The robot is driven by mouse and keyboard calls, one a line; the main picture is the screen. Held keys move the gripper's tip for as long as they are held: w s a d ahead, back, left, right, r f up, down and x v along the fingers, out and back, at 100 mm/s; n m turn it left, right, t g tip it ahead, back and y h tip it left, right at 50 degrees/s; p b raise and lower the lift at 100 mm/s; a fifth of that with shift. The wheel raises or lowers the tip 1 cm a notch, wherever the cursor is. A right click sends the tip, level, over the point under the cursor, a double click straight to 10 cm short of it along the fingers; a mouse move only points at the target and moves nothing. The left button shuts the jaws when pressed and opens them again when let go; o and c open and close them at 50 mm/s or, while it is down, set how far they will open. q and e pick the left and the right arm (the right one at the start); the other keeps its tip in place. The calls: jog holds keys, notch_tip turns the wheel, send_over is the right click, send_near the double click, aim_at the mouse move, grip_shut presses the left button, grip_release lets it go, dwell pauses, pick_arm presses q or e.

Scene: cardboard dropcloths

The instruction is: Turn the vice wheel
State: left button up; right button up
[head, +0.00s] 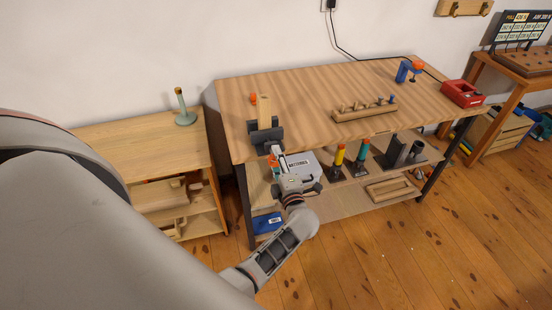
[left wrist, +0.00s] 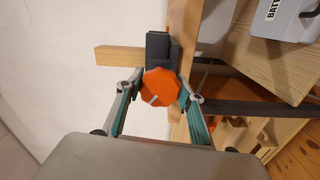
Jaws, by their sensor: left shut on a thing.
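The vice (head: 266,133) is a dark grey clamp at the left front edge of the workbench, with a wooden piece upright in it. Its wheel (left wrist: 160,87) is an orange, many-sided knob with a pale mark on its lower face. My left gripper (head: 275,153) is at the front of the vice; in the left wrist view its two fingers (left wrist: 161,93) lie on either side of the wheel and are shut on it. In the head view the gripper mostly hides the wheel. My right gripper is not in view.
The workbench (head: 300,92) carries a wooden peg rack (head: 364,109), a blue and orange tool (head: 409,71) and a red box (head: 463,93). A grey case (head: 303,168) sits on the shelf below, close to my left gripper. A low wooden cabinet (head: 140,137) stands at left.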

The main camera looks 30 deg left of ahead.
pick_arm(q)
jog(key=o, duration=1.1)
